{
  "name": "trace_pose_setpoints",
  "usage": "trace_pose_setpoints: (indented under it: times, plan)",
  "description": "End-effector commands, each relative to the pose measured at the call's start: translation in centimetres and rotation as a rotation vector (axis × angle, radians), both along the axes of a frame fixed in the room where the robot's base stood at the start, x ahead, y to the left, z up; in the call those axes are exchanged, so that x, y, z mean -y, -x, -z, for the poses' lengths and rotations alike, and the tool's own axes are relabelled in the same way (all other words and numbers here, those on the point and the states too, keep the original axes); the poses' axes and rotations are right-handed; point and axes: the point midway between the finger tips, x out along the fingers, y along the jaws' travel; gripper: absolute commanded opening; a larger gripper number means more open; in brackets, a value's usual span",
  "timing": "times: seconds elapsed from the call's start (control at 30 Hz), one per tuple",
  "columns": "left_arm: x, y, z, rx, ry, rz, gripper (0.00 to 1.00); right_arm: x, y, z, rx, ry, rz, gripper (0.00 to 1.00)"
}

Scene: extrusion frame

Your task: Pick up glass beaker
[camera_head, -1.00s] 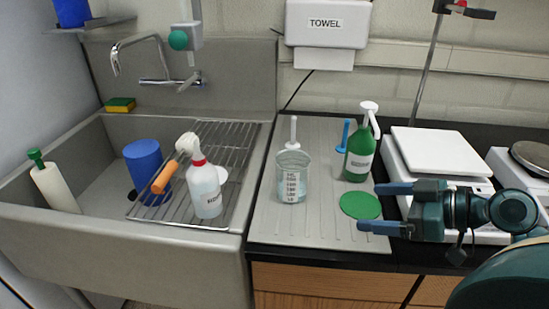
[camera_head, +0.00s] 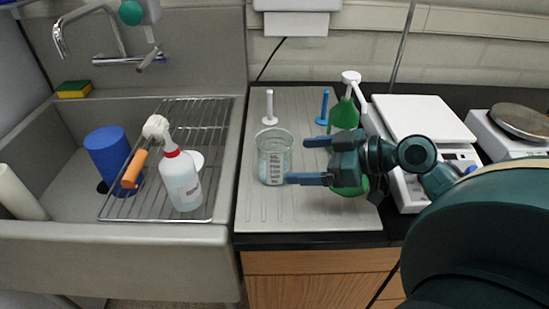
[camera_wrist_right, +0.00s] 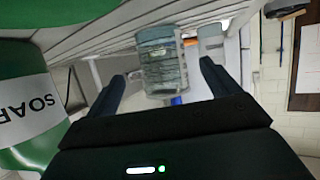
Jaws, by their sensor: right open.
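The glass beaker (camera_head: 275,158) stands upright on the grey draining board (camera_head: 300,215), clear with markings on its side. My right gripper (camera_head: 303,160) is open, its two fingers pointing left toward the beaker from its right side. The lower fingertip appears close to the beaker; I cannot tell whether it touches. In the right wrist view the beaker (camera_wrist_right: 162,62) shows ahead, between the two open fingers (camera_wrist_right: 162,85), with nothing held. My left gripper is not in view.
A green soap bottle (camera_head: 345,112) stands right behind my right gripper and fills the left of the wrist view (camera_wrist_right: 30,120). A white stand (camera_head: 269,108) and a blue one (camera_head: 325,108) are behind the beaker. A spray bottle (camera_head: 181,182) stands on the sink rack (camera_head: 205,120).

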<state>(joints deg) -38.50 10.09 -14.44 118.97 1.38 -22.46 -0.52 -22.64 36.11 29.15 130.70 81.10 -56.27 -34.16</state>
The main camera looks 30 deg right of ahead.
Motion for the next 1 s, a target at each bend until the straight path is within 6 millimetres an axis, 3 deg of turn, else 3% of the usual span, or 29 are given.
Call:
trace_pose_setpoints:
  times: [0.23, 0.4, 0.67, 1.0]
  plan:
    - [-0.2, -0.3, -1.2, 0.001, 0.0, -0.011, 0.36, -1.8, -2.1, 0.4, 0.003, -0.004, 0.001, 0.88]
    - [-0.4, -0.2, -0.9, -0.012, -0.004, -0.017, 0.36, -2.8, -3.6, 1.4, 0.001, -0.002, 0.002, 0.88]
    - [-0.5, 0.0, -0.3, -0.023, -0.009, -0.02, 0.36, -3.1, -3.8, 1.7, -0.001, -0.001, 0.0, 0.88]
    - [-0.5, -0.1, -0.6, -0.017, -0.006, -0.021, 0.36, -3.0, -3.8, 1.7, -0.001, -0.001, 0.0, 0.62]
